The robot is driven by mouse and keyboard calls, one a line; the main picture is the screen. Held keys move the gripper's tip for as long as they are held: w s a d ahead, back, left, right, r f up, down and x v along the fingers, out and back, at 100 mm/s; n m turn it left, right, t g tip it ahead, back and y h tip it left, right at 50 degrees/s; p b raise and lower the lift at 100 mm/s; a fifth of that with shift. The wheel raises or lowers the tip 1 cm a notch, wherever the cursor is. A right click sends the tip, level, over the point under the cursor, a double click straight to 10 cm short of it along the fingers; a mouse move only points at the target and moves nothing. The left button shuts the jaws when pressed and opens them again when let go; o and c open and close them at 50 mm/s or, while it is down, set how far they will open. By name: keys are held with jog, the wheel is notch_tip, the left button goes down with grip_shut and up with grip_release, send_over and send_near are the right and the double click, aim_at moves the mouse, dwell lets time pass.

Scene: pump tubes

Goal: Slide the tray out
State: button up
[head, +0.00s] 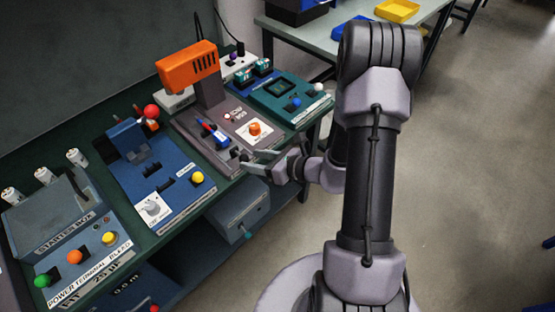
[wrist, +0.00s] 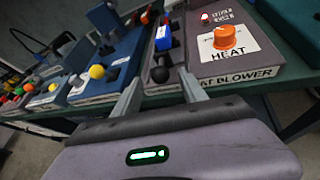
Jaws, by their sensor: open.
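The heat blower (head: 190,65) has an orange head on a dark post. Its base (wrist: 235,77) carries an orange HEAT dial and a grey slide strip, apparently the tray (wrist: 176,62). A black knob (wrist: 160,74) stands at the tray's near end. A blue and red tube piece (wrist: 163,38) lies over the tray. My gripper (head: 252,161) is at the bench's front edge, pointing at the tray. In the wrist view its open fingers (wrist: 159,88) lie either side of the knob's line. Whether they touch the knob cannot be told.
The blue station (head: 165,180) with a yellow button stands left of the blower, and a teal station (head: 285,100) stands right of it. A grey box (head: 238,215) hangs below the bench edge. The floor (head: 470,180) at right is clear.

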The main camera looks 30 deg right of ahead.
jog(key=p+v, duration=0.3)
jog(key=v, duration=1.1)
jog(key=shift+s+p, duration=0.25)
jog(key=shift+p, duration=0.05)
jog(key=shift+d+r, duration=0.1)
